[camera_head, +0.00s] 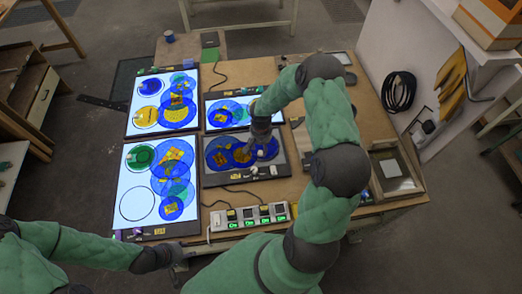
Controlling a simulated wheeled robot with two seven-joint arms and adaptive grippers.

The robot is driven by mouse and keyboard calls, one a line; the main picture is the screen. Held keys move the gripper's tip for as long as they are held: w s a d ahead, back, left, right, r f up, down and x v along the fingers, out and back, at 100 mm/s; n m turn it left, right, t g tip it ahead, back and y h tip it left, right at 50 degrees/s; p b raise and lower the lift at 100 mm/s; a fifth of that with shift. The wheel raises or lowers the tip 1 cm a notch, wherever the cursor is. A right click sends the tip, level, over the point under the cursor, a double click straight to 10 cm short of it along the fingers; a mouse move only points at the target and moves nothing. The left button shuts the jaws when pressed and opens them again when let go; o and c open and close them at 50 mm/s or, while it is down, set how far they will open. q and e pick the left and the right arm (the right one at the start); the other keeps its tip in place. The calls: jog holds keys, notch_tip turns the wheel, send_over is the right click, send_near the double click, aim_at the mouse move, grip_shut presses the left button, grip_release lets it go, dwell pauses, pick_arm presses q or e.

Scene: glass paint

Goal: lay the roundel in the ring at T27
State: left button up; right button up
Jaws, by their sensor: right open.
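Four flat light panels bear overlapping blue, green and yellow round pieces; the labels are too small to read, so I cannot tell which spot is T27 or which piece is the roundel. An empty ring outline (137,204) shows on the lit lower left panel (126,182), below a green disc (140,157). My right gripper (262,150) is open over the dark lower middle panel (222,179), among blue discs (217,158) and a yellow one; its fingertips partly hide what lies there. My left gripper (176,256) is low at the table's front edge, its fingers unclear.
A lit upper left panel (131,128) and a lit upper middle panel (209,98) lie behind. A power strip (250,218) with green-lit switches lies in front. A framed tray (394,171) is at the right. My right arm crosses the table's right side.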

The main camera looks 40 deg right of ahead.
notch_tip(320, 180, up, 8)
jog(key=shift+r, duration=0.15)
dwell(1.3)
